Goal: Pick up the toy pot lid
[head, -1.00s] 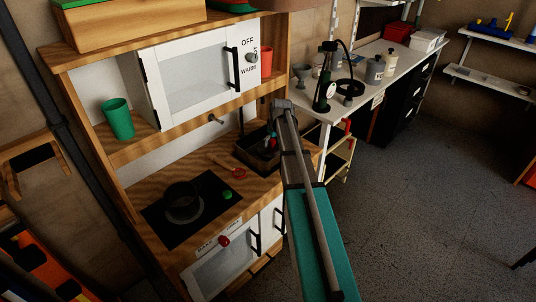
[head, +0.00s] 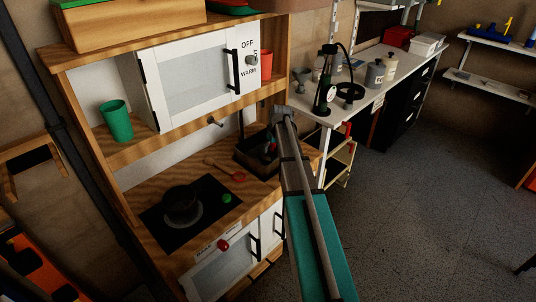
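A dark toy pot (head: 180,200) stands on the black cooktop (head: 160,228) of the wooden play kitchen. I cannot make out a separate lid on it or elsewhere. My arm reaches forward over the right side of the counter, and its far end bends down at the dark sink basin (head: 247,163). My gripper (head: 268,150) seems to be the dark shape with red and green bits over the basin, right of the pot and apart from it. Its fingers are too small and dark to read.
A red spoon (head: 230,173) lies on the counter between cooktop and basin. A green cup (head: 116,121) and a red cup (head: 265,66) stand on the shelf beside the white cabinet (head: 195,85). A white workbench (head: 345,105) stands to the right. Open floor lies at right.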

